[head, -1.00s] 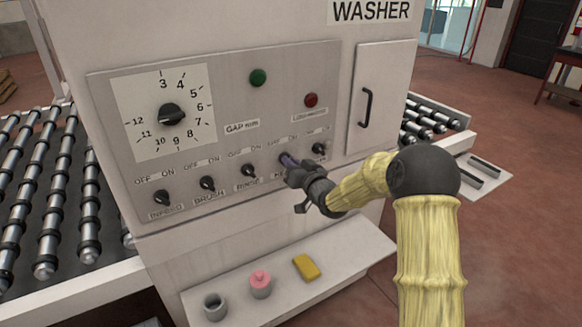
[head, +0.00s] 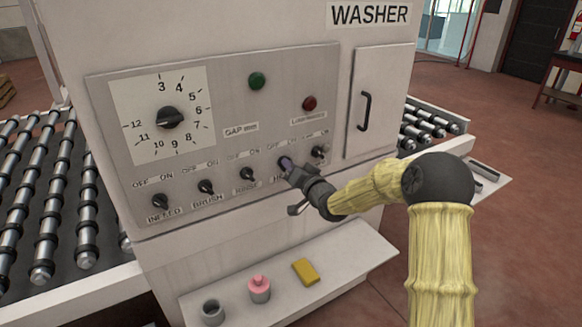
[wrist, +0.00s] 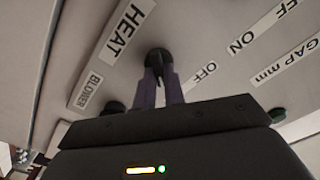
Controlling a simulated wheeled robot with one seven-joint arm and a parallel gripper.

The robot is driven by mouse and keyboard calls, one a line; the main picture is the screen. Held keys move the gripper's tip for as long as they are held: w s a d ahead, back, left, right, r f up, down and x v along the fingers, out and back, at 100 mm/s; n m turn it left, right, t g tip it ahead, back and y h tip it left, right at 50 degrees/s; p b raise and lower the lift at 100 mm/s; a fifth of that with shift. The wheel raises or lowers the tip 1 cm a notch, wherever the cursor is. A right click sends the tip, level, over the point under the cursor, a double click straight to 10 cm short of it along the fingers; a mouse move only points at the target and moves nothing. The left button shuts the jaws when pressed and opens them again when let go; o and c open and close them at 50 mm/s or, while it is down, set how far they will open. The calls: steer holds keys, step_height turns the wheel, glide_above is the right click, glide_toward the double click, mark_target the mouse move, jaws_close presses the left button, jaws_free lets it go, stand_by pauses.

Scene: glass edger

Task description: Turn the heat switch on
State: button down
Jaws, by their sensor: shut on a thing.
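The heat switch (wrist: 158,59) is a dark round knob on the washer's control panel, beside its HEAT label (wrist: 120,30) in the wrist view. In the head view, it is the fourth knob in the lower row and is mostly hidden by my gripper (head: 287,164). My gripper is shut on the knob. Its two purple fingers (wrist: 159,82) reach the knob from either side in the wrist view. I cannot tell whether the knob points to OFF or ON.
The blower knob (head: 319,151) sits close to the right of my gripper, and the rinse knob (head: 248,174) to its left. A green button (head: 257,81) and a red button (head: 310,104) are above. A shelf (head: 355,259) below holds a yellow sponge (head: 305,271) and a pink-topped container (head: 259,289).

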steer(key=c, duration=1.5)
jaws_free()
steer(key=shift+d, duration=0.1)
steer(key=b+v, duration=0.3)
steer(key=v, duration=1.4)
steer(key=shift+s+d+b, duration=0.1)
steer(key=shift+s+b, duration=0.05)
steer(key=shift+b, duration=0.15)
steer(key=shift+f, duration=0.1)
